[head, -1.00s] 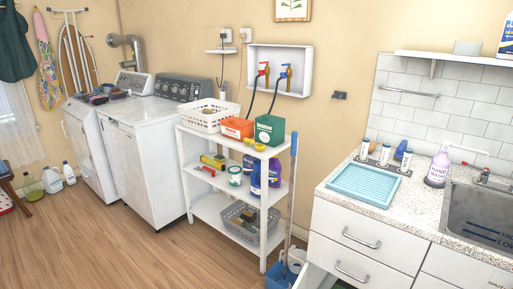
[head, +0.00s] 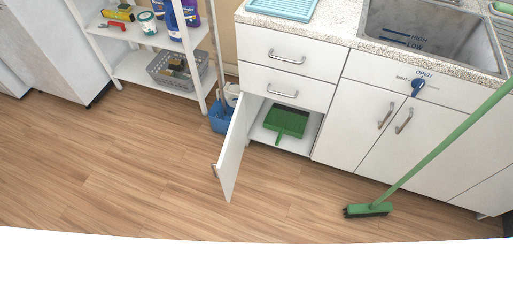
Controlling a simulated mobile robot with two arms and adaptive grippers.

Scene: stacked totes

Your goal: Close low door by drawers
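The low door (head: 238,147) stands wide open under the two drawers (head: 284,68) of the white cabinet. It swings out to the left, and its handle (head: 215,170) shows at its outer edge. Inside the open compartment, a green dustpan (head: 287,122) lies on the white cabinet floor. Both drawers look shut. Neither of my grippers is in view.
A green broom (head: 368,210) leans across the floor in front of the closed double doors (head: 387,130) under the sink. A blue bucket (head: 222,118) stands behind the open door, beside the white shelf cart (head: 150,42). The wood floor in front is clear.

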